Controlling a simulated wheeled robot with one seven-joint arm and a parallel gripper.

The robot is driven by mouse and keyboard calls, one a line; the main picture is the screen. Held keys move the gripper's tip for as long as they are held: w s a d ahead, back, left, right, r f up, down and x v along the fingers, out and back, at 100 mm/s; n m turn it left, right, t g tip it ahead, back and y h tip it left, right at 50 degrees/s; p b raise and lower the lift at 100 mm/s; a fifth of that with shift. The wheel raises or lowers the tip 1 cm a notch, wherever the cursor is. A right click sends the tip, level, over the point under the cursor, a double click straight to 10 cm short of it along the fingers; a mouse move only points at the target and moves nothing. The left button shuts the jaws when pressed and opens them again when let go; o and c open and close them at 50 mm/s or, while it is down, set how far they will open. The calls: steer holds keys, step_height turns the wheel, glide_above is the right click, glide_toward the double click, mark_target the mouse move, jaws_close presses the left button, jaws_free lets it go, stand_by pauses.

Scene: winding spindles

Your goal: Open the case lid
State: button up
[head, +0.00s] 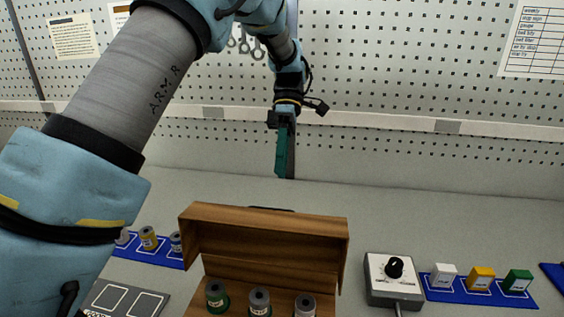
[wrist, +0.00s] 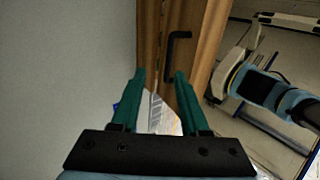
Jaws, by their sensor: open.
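The wooden case (head: 236,283) stands on the bench at the bottom centre of the head view. Its lid (head: 262,238) is raised at the back, showing its hollow inner side. Several spools, among them a green one (head: 217,298), show inside the case. A sliver of black handle (head: 270,209) shows behind the lid's top edge. The handle is clear in the wrist view (wrist: 171,55), on brown wood. My gripper (head: 286,166) points down behind and above the lid, apart from it. Its green fingers (wrist: 160,75) are open with nothing held between them.
A control box with a black knob (head: 394,267) stands right of the case. Beyond it, a blue mat (head: 455,296) holds white, yellow and green blocks. Left are a blue mat (head: 140,252) with spools and a grey outlined pad (head: 152,302). A pegboard wall (head: 400,70) rises behind.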

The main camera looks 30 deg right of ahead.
steer(key=shift+v, duration=1.2)
steer(key=w+a+f+m+t+h+b, duration=0.15)
steer(key=w+a, duration=0.25)
steer(key=a, duration=0.6)
steer(key=w+a+f+m+t+h, duration=0.2)
steer(key=w+a+f+m+h, duration=0.1)
steer(key=a, duration=0.7)
steer(key=s+a+f+m+t, duration=0.2)
steer(key=a+m, duration=0.1)
steer(key=a, duration=0.5)
steer(key=s+a+f+m+t, duration=0.2)
steer(key=s+a+m, duration=0.1)
steer(key=a, duration=0.5)
steer(key=shift+f+m+h+b, duration=0.3)
steer(key=shift+m+h, duration=0.15)
